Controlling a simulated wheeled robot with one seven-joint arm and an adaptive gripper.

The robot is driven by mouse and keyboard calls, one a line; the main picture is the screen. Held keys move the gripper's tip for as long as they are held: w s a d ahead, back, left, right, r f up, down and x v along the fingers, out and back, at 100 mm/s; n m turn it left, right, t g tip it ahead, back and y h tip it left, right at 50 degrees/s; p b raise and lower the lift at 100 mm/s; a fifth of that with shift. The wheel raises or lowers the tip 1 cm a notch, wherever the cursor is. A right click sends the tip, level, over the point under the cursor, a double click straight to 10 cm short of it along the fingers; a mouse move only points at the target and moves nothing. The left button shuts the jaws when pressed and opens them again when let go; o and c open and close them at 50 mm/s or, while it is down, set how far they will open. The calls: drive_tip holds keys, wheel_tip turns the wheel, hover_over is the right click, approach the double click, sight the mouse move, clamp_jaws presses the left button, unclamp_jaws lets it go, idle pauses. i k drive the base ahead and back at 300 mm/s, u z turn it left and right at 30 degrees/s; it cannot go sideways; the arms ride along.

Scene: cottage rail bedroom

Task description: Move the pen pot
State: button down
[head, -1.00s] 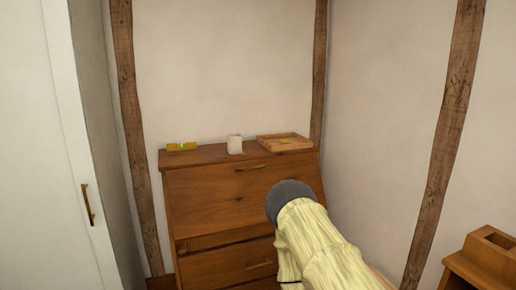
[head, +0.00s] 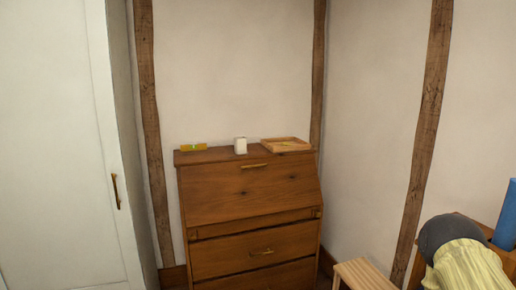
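A small white upright pot (head: 240,146), which looks like the pen pot, stands on the top of a brown wooden bureau (head: 249,196). It stands between a yellow-green item on the left and a shallow wooden tray on the right, apart from both. I cannot make out any pens in it. My arm shows at the lower right, with a pale yellow sleeve and a dark grey rounded end, far from the pot. My gripper's fingers do not show.
A yellow-green item (head: 194,147) and a wooden tray (head: 286,144) share the bureau top. A white wardrobe (head: 60,150) stands at the left. A slatted wooden stool (head: 362,275) stands front right. A blue cylinder (head: 507,215) is at the right edge by wooden furniture.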

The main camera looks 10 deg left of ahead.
sight(240, 143)
drive_tip(key=u, duration=0.75)
drive_tip(key=i, duration=0.7)
drive_tip(key=u, duration=0.95)
drive_tip(key=i, duration=1)
drive_tip(key=z, duration=0.8)
drive_tip(key=i, duration=0.85)
drive_tip(key=z, duration=0.85)
